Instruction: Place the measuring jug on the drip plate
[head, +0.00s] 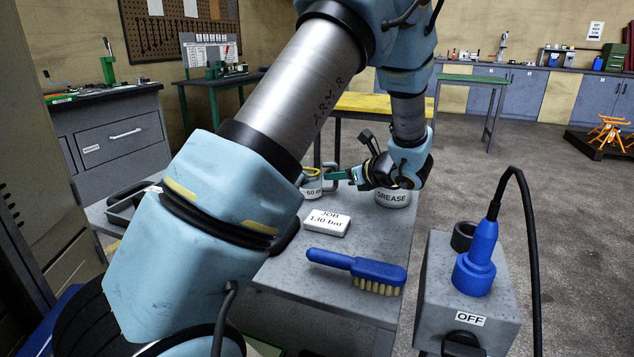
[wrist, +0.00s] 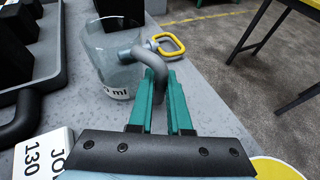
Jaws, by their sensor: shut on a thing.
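The measuring jug (wrist: 112,62) is a clear cup with a white "ml" label and a grey hooked handle (wrist: 151,72). In the head view the jug (head: 312,188) is at the bench's far edge, partly hidden by my arm. My gripper (wrist: 160,98) is shut on the jug's handle, with its green fingers on either side. In the head view my gripper (head: 338,176) reaches the jug from the right. The jug looks upright, at or just above the bench top; I cannot tell if it touches. I cannot clearly make out a drip plate.
A grease tin (head: 392,200) stands close beneath my wrist. A white job card block (head: 326,223) and a blue brush (head: 357,268) lie on the grey bench. A dark tray (head: 128,205) is at left. A yellow loop handle (wrist: 170,44) shows beside the jug.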

